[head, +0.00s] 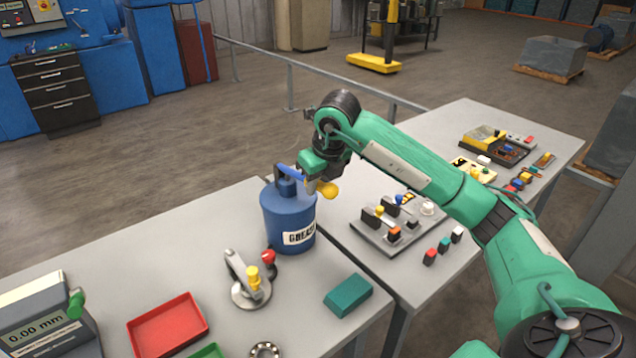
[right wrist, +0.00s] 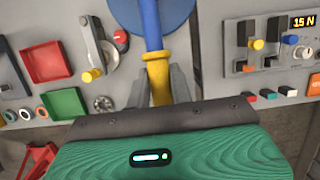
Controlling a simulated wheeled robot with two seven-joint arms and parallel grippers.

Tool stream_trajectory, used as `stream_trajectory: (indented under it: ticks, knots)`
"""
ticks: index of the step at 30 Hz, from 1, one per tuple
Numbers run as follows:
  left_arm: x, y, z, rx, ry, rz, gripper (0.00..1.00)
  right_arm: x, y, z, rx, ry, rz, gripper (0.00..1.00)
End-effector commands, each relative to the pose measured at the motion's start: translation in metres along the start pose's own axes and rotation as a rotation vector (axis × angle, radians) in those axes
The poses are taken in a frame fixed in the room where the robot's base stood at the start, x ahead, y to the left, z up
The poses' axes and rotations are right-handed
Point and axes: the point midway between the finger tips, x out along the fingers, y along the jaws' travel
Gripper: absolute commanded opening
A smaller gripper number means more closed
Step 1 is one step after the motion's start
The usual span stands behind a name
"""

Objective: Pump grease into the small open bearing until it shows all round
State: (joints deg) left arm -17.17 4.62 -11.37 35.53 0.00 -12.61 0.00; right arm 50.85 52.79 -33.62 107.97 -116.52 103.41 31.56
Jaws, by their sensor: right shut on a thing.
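The blue grease pump (head: 288,222), a drum labelled GREASE, stands upright on the near bench. Its blue lever (head: 291,174) ends in a yellow grip (head: 329,190). My right gripper (head: 318,184) is shut on this grip; the right wrist view shows the yellow grip (right wrist: 157,78) between the grey fingers. A small open bearing (head: 265,350) lies at the bottom edge of the head view, partly cut off. It also shows in the right wrist view (right wrist: 103,103), left of the gripper; it is too small to tell any grease. My left gripper is out of view.
A metal lever fixture (head: 248,285) with yellow and red knobs stands between pump and bearing. A red tray (head: 167,325), a teal block (head: 348,294) and a gauge reading 0.00 mm (head: 42,325) share the bench. A switch panel (head: 396,226) lies on the right bench.

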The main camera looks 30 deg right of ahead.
Motion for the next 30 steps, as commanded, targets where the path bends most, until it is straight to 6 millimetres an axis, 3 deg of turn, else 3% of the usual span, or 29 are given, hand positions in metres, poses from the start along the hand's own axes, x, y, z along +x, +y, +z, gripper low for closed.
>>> stream_trajectory:
  ticks: [30]
  knots:
    - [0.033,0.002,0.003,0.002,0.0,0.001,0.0,0.041,0.0,-0.013,0.001,0.002,0.0,0.09]
